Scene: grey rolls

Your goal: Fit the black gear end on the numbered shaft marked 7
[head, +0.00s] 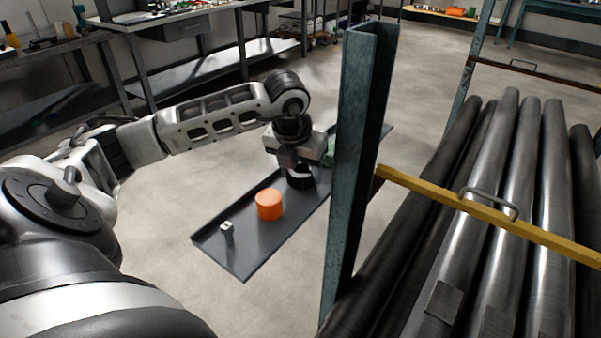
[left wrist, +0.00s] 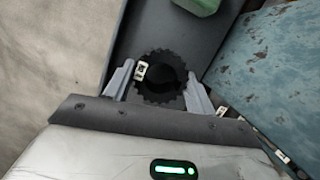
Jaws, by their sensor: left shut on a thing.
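My left gripper (head: 300,172) is over the far half of a dark tray, with its jaws shut on the black gear end (left wrist: 160,90). In the left wrist view the toothed gear sits between the two grey fingers (left wrist: 158,86), with a small white label on its rim. In the head view the gear shows only as a dark shape under the gripper. Several long grey shafts (head: 515,190) lie side by side at the right. No number can be read on them. My right gripper is not in view.
The dark tray (head: 243,258) also holds an orange cylinder (head: 269,204), a small grey metal piece (head: 227,232) and a green object (head: 329,152). A teal upright post (head: 350,150) stands between the tray and the shafts. A yellow bar (head: 450,200) crosses over the shafts.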

